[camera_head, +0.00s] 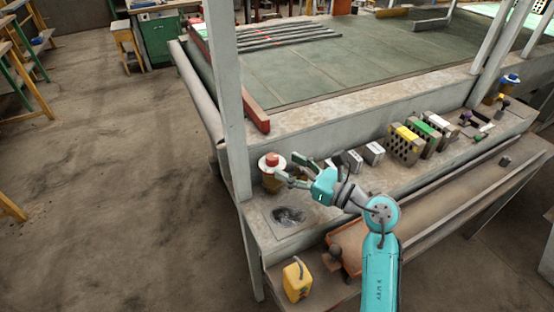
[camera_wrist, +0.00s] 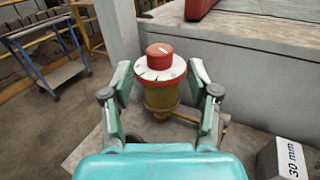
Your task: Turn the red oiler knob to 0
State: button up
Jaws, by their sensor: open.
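The red oiler knob (camera_head: 272,158) sits on top of the oiler, above a round white dial (camera_head: 264,166) and an amber body, on the bench's left end. In the wrist view the red knob (camera_wrist: 160,56) carries a pale pointer line toward its right front side. The white dial (camera_wrist: 146,73) has dark marks around it, too small to read. My gripper (camera_head: 288,169) is open, just right of the oiler. In the wrist view its fingers (camera_wrist: 161,80) stand to the left and right of the oiler, with gaps on both sides.
A grey post (camera_head: 230,100) rises close to the left of the oiler. Grey blocks (camera_head: 352,159), one marked 30 mm (camera_wrist: 288,160), stand to the right. Perforated bricks (camera_head: 403,145) stand farther right. A yellow can (camera_head: 297,280) is on the lower shelf.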

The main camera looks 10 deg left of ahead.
jog(key=v, duration=0.6)
dwell(0.4)
jog(key=s+d+f+n+t+h, duration=0.2)
jog(key=s+d+f+n+h, duration=0.2)
jog(key=s+n, duration=0.4)
jog(key=s+d+f+n+t+h, duration=0.2)
jog(key=s+d+f+n+h, duration=0.3)
jog(key=s, duration=1.6)
jog(key=s+d+f+n+t+h, duration=0.2)
jog(key=s+d+f+n+h, duration=0.3)
jog(key=s+n, duration=0.5)
jog(key=s+d+h, duration=0.1)
jog(key=s+d, duration=0.1)
jog(key=s, duration=0.3)
jog(key=shift+d+f+n+h, duration=0.2)
jog(key=shift+f+n+h, duration=0.05)
jog(key=shift+n+h, duration=0.15)
jog(key=shift+s+d, duration=0.1)
jog(key=shift+s, duration=0.05)
